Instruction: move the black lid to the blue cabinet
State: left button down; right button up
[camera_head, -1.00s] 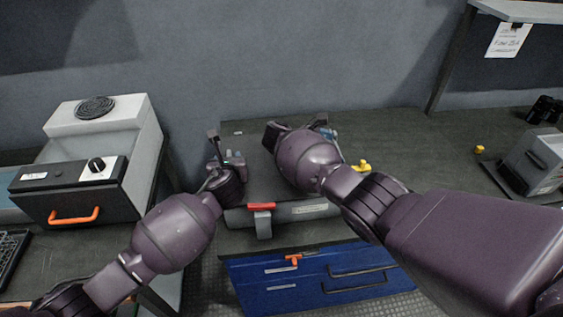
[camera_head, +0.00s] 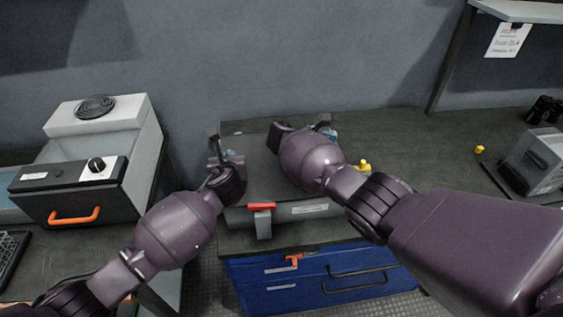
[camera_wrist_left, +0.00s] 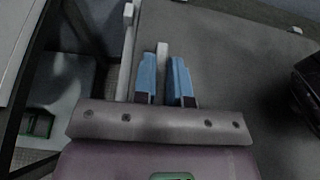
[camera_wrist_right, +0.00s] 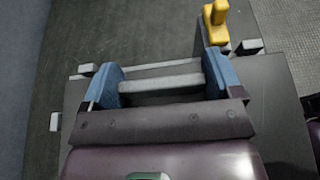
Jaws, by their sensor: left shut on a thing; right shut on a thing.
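The black lid (camera_head: 258,172) is a flat dark plate over a grey case (camera_head: 300,211) on the counter. My left gripper (camera_head: 224,155) is at its left side. In the left wrist view the blue fingers of my left gripper (camera_wrist_left: 163,78) close on a narrow grey bar at the lid's edge. My right gripper (camera_head: 301,129) is at the lid's far right. In the right wrist view the fingers of my right gripper (camera_wrist_right: 165,82) stand wide, at both ends of a grey bar. The blue cabinet (camera_head: 308,281) with drawers is below the counter. My right forearm hides part of the lid.
A red latch (camera_head: 262,206) is on the case front. A yellow part (camera_head: 363,166) is close to the right of the case. A grey machine with an orange handle (camera_head: 74,217) stands left. Another grey device (camera_head: 537,160) stands far right. The counter (camera_head: 430,150) between is mostly clear.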

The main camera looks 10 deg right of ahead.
pick_arm(q)
jog(key=shift+r, duration=0.2)
pick_arm(e)
jog(key=shift+r, duration=0.2)
pick_arm(q)
jog(key=shift+w+r+p, duration=0.15)
jog(key=shift+r+p, duration=2.35)
jog(key=shift+r, duration=0.65)
pick_arm(e)
jog(key=shift+w+r, duration=0.15)
jog(key=shift+r, duration=3.05)
pick_arm(q)
jog(key=shift+r, duration=0.2)
pick_arm(e)
jog(key=shift+r, duration=0.1)
pick_arm(q)
jog(key=s+r, duration=0.2)
jog(key=r, duration=0.1)
jog(key=s+r, duration=0.1)
jog(key=shift+r, duration=0.15)
pick_arm(e)
jog(key=s+r, duration=0.2)
jog(key=r, duration=0.1)
jog(key=s+r, duration=0.1)
jog(key=shift+a+r, duration=0.1)
jog(key=shift+r, duration=0.1)
pick_arm(q)
jog(key=shift+d, duration=0.15)
